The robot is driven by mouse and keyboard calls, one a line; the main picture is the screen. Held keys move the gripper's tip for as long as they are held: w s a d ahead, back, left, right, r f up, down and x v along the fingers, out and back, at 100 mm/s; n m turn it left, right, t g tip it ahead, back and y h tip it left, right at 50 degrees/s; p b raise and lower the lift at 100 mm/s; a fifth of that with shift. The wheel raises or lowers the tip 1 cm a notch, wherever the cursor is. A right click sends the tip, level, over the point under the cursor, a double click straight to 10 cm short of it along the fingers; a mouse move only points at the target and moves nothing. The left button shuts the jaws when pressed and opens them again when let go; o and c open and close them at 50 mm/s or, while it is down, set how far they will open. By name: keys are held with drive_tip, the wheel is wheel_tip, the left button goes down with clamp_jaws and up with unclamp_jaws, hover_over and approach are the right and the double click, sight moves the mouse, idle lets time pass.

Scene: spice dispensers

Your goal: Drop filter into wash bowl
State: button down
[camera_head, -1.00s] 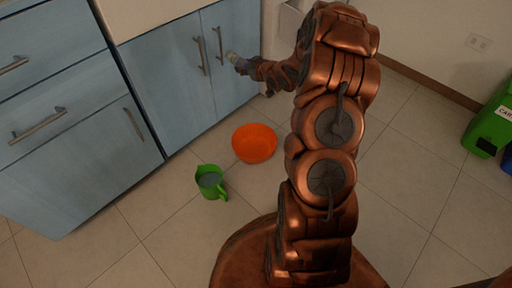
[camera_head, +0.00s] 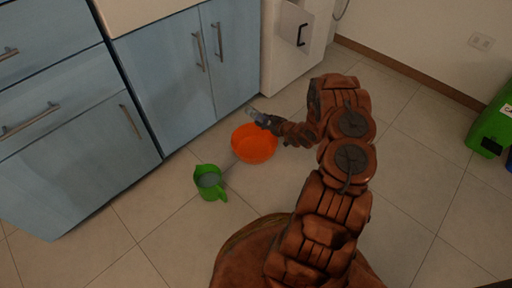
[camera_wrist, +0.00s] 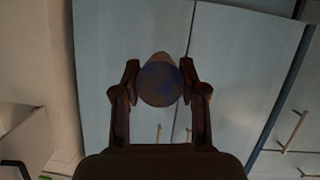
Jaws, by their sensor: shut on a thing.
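My gripper (camera_head: 266,122) is shut on the filter (camera_head: 255,115), a small pale grey cylinder. In the wrist view my gripper (camera_wrist: 160,78) has one finger on each side of the filter (camera_wrist: 160,84), whose round, dark bluish-grey end faces the camera. The wash bowl (camera_head: 252,147) is a round orange bowl on the floor. In the head view the filter shows just above the bowl's far rim, and my gripper overlaps that rim. The height of the filter above the bowl is hard to tell. The bowl does not show in the wrist view.
A green jug (camera_head: 205,190) with greyish contents stands on the floor, front left of the bowl. Blue cabinets (camera_head: 165,75) line the back left, with a white unit (camera_head: 297,40) beside them. A green bin (camera_head: 492,120) stands far right. Tiled floor between is clear.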

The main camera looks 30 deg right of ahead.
drive_tip(key=shift+s+a+f, duration=0.15)
drive_tip(key=shift+a+f, duration=0.1)
drive_tip(key=shift+f, duration=0.3)
drive_tip(key=shift+s+a+f, duration=0.15)
drive_tip(key=shift+a+f, duration=0.1)
drive_tip(key=shift+f, duration=0.25)
wheel_tip(320, 180, down, 6)
drive_tip(key=b, duration=0.2)
drive_tip(key=shift+r+b, duration=0.2)
drive_tip(key=shift+b, duration=0.15)
drive_tip(key=c, duration=0.6)
unclamp_jaws()
drive_tip(key=shift+o, duration=0.2)
drive_tip(key=v, duration=1.2)
